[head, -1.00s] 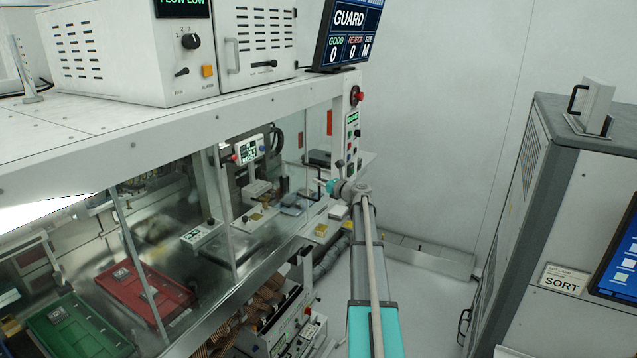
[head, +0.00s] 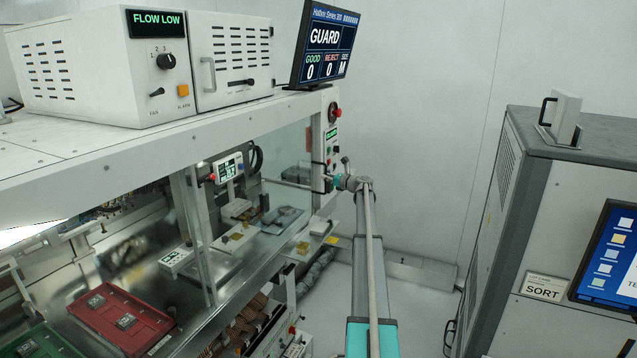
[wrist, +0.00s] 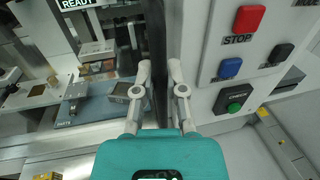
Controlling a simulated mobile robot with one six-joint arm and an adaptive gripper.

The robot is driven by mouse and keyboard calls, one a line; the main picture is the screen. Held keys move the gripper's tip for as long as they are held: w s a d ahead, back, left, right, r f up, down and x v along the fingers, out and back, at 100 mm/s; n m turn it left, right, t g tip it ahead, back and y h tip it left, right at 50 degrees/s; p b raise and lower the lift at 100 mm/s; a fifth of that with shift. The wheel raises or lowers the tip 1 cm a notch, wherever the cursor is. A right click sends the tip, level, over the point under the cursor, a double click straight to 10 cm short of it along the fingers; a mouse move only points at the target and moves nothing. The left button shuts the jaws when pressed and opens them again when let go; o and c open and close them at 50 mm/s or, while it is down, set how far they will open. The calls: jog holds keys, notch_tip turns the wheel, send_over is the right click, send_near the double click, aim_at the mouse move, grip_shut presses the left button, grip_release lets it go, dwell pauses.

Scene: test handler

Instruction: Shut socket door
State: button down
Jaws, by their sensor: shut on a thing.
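The socket door appears to be the clear sliding guard panel (head: 205,240) on the machine's front. Its left edge stands right of the red tray, and its right edge is close to the control post. A dark upright bar (wrist: 157,35), seemingly its handle or edge, runs between my fingers. My gripper (wrist: 160,72) is shut on this bar, close beside the control panel. In the head view my gripper (head: 335,181) is small and partly hidden by my arm. I cannot tell whether the door touches the post.
The control panel (wrist: 210,65) with red, blue, black and green buttons is just right of my fingers. A red tray (head: 120,318) and green tray (head: 40,343) lie at left. A grey SORT cabinet (head: 545,220) stands right. Open floor lies between.

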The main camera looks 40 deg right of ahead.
jog(key=c, duration=0.7)
grip_release()
jog(key=shift+s, duration=0.1)
jog(key=s, duration=0.4)
jog(key=s+d, duration=0.1)
jog(key=s, duration=0.2)
jog(key=s+d, duration=0.1)
jog(key=s, duration=0.3)
jog(key=shift+s+d, duration=0.2)
jog(key=shift+s, duration=0.1)
